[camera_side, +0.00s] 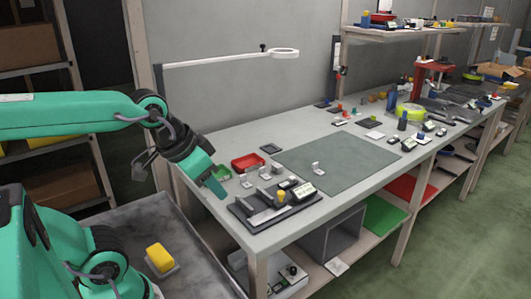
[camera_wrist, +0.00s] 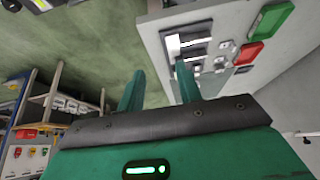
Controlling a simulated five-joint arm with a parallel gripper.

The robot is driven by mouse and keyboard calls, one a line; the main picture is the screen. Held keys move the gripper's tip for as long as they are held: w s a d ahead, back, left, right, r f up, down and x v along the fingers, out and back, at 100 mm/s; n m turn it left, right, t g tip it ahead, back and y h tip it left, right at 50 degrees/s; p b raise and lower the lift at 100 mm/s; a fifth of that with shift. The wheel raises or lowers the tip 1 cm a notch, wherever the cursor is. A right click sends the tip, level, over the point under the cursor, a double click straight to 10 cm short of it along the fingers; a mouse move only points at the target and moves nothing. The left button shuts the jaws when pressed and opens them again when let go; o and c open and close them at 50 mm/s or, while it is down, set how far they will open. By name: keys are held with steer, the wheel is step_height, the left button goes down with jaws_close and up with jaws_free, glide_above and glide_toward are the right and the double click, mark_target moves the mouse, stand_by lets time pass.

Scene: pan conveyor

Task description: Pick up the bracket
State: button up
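A small pale L-shaped piece that looks like the bracket (camera_side: 318,168) stands alone on the grey-green mat (camera_side: 345,152) on the bench. I cannot make it out surely in the wrist view. My gripper (camera_side: 215,190) hangs at the near left end of the bench, left of the mat and apart from the piece. The wrist view shows its two green fingers (camera_wrist: 158,82) spread wide with nothing between them.
A green bin (camera_side: 221,173) and a red bin (camera_side: 248,162) sit near my gripper. Small grey parts (camera_side: 247,182) lie beside them. A dark tray (camera_side: 272,208) with metal pieces lies at the bench's front edge. The mat is mostly clear.

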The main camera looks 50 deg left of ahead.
steer(key=w+a+r, duration=0.2)
steer(key=w+r, duration=0.1)
steer(key=w, duration=0.7)
steer(key=m, duration=0.2)
glide_above(316, 163)
steer(key=s, duration=0.2)
steer(key=shift+g+y, duration=0.3)
steer(key=shift+y, duration=0.1)
steer(key=shift+s+d+f, duration=0.1)
steer(key=shift+f, duration=3.3)
steer(key=shift+s+d+f, duration=0.1)
steer(key=shift+f, duration=3.3)
steer(key=shift+x, duration=2.6)
steer(key=shift+s, duration=0.1)
steer(key=shift+c, duration=0.4)
steer(key=shift+f, duration=0.1)
jaws_close()
